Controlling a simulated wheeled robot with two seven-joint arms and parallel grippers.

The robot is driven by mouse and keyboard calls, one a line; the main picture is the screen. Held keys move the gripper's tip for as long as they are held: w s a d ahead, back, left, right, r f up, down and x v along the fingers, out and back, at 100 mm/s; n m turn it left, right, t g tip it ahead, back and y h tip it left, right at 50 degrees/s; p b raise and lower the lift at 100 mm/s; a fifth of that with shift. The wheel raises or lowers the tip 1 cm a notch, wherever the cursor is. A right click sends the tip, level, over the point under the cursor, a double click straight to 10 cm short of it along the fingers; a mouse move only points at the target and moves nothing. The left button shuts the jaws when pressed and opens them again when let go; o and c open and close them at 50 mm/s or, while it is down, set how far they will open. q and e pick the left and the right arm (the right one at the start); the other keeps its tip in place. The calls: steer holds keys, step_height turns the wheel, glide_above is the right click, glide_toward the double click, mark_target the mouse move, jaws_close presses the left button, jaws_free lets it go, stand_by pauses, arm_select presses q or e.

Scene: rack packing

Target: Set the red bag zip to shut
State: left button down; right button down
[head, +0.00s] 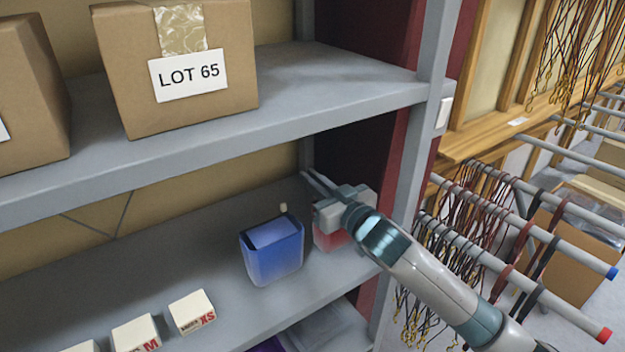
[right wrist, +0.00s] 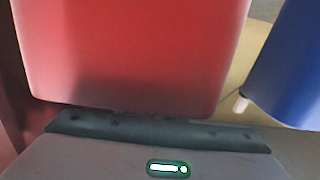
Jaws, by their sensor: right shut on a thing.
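The red bag (head: 330,238) stands on the lower grey shelf, partly covered by my right gripper in the head view. It also fills the upper part of the right wrist view (right wrist: 135,50). My right gripper (head: 310,177) is at the top of the red bag, its fingers pointing to the back left. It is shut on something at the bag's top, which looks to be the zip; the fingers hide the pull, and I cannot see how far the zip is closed. My left gripper is not in view.
A blue bag (head: 272,250) with a small pale pull (head: 283,208) stands close left of the red bag. Small white boxes (head: 192,312) line the shelf's front left. A LOT 65 carton (head: 180,105) sits above. A grey post (head: 408,200) is close on the right.

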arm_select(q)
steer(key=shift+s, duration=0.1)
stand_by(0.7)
